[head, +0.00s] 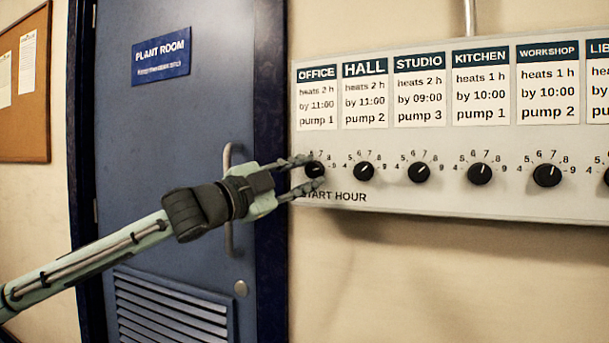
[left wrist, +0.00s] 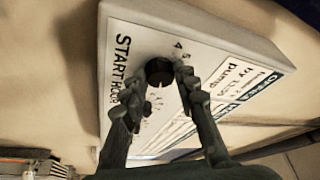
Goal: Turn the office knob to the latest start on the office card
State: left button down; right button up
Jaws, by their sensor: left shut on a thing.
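The office card (head: 317,90) at the left end of the white panel reads "heats 2 h, by 11:00, pump 1". Below it is the black round office knob (head: 315,169) with an hour scale around it. My left gripper (head: 310,172) reaches in from the left and is shut on the knob, one finger above and one below in the head view. In the left wrist view the knob (left wrist: 159,71) sits between the fingertips. The fingers hide part of its scale, and I cannot read which hour its mark faces. My right gripper is not in view.
The hall knob (head: 364,171) is close to the right of my fingertips, with the studio knob (head: 419,172) and more knobs beyond. A blue plant room door (head: 190,120) with a handle (head: 228,200) stands left of the panel, behind my left arm. The wall below the panel is clear.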

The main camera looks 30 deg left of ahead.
aim_at(318, 117)
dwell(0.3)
pick_arm(q)
jog(key=c, duration=1.2)
grip_release()
jog(key=shift+o, duration=0.2)
jog(key=shift+r, duration=0.1)
jog(key=r, duration=0.9)
jog(key=shift+s+a, duration=0.1)
jog(key=shift+a, duration=0.1)
jog(key=shift+d+r, duration=0.1)
jog(key=shift+r, duration=0.4)
